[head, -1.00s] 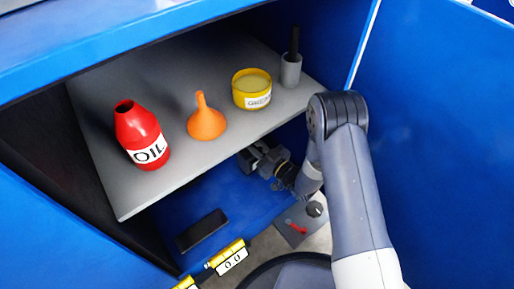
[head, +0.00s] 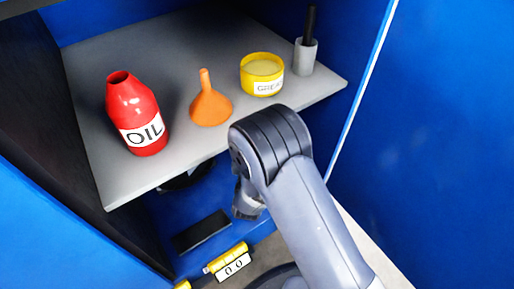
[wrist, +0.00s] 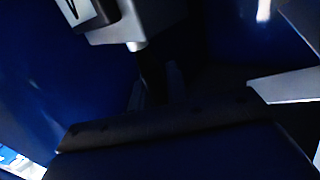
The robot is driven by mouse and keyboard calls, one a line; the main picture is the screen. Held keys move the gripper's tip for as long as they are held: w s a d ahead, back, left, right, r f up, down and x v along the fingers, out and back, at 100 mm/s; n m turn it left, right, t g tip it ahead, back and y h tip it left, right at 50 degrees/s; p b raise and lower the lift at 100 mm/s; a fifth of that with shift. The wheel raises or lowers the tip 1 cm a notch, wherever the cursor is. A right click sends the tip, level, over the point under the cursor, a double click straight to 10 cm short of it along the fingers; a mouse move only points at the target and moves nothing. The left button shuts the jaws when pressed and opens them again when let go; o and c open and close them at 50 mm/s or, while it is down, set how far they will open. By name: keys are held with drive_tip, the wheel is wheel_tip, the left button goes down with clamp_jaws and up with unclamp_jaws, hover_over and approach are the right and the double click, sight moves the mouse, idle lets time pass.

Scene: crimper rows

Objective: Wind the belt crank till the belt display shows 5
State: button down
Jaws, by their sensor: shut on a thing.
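A yellow counter with a white face (head: 235,267) shows "0 0" low in the head view. A second yellow counter (head: 183,286) is cut off at the bottom edge; its digits are hidden. I cannot tell which is the belt display. My gripper (wrist: 157,84) shows dimly in the wrist view, shut on a dark upright piece, apparently the belt crank's handle (wrist: 151,70). In the head view my arm and the shelf hide the gripper and crank. A dark shape below the shelf edge is too hidden to make out.
A grey shelf (head: 85,95) overhangs the work area. It holds a red oil bottle (head: 137,105), orange funnel (head: 210,105), yellow grease tin (head: 262,75) and grey cup (head: 305,58). A black block (head: 201,231) lies below. Blue walls stand either side.

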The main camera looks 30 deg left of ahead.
drive_tip(key=m+h, duration=0.1)
drive_tip(key=h, duration=0.1)
drive_tip(key=a+m+t+h, duration=0.1)
drive_tip(key=m+h, duration=0.1)
drive_tip(key=h, duration=0.1)
drive_tip(key=shift+w+a+b, duration=0.1)
drive_tip(key=shift+a+b, duration=0.05)
drive_tip(key=shift+b, duration=0.25)
drive_tip(key=shift+w+a+m+h, duration=0.2)
drive_tip(key=shift+m+h, duration=0.7)
drive_tip(key=shift+h, duration=0.4)
drive_tip(key=shift+w+a+m+h, duration=0.1)
drive_tip(key=shift+a+m+h, duration=0.05)
drive_tip(key=shift+m+h, duration=0.95)
drive_tip(key=shift+r, duration=0.1)
drive_tip(key=c, duration=1.4)
unclamp_jaws()
drive_tip(key=shift+o, duration=0.2)
drive_tip(key=s+a+p, duration=0.2)
drive_tip(key=s+p, duration=0.1)
drive_tip(key=s, duration=0.7)
drive_tip(key=shift+s, duration=0.35)
